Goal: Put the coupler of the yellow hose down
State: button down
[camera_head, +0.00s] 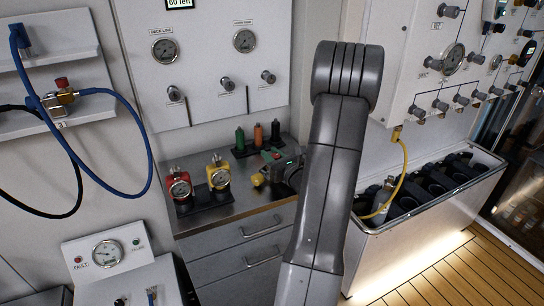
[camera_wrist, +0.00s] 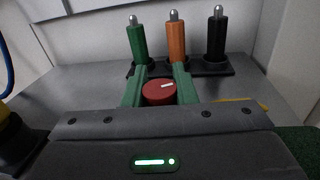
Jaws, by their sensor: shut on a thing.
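My gripper (camera_head: 276,158) is low over the steel counter, in front of the coloured cylinders. In the wrist view its green fingers (camera_wrist: 160,88) are shut on a piece with a round red top, which I take to be the coupler (camera_wrist: 158,93) of the yellow hose. Its lower part is hidden by the gripper body. The yellow hose (camera_head: 404,165) hangs from the right wall panel and curves down left behind my arm; a bit of yellow, probably the hose (camera_wrist: 236,100), shows right of the fingers. I cannot tell whether the coupler touches the counter.
Green (camera_head: 239,139), orange (camera_head: 258,135) and black (camera_head: 275,132) cylinders stand in a rack close behind my gripper.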

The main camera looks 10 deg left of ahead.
jog(key=shift+f, duration=0.15)
jog(key=shift+f+b, duration=0.35)
jog(key=shift+b, duration=0.15)
jog(key=shift+f, duration=0.1)
jog(key=c, duration=1.2)
grip_release()
jog(key=shift+o, duration=0.2)
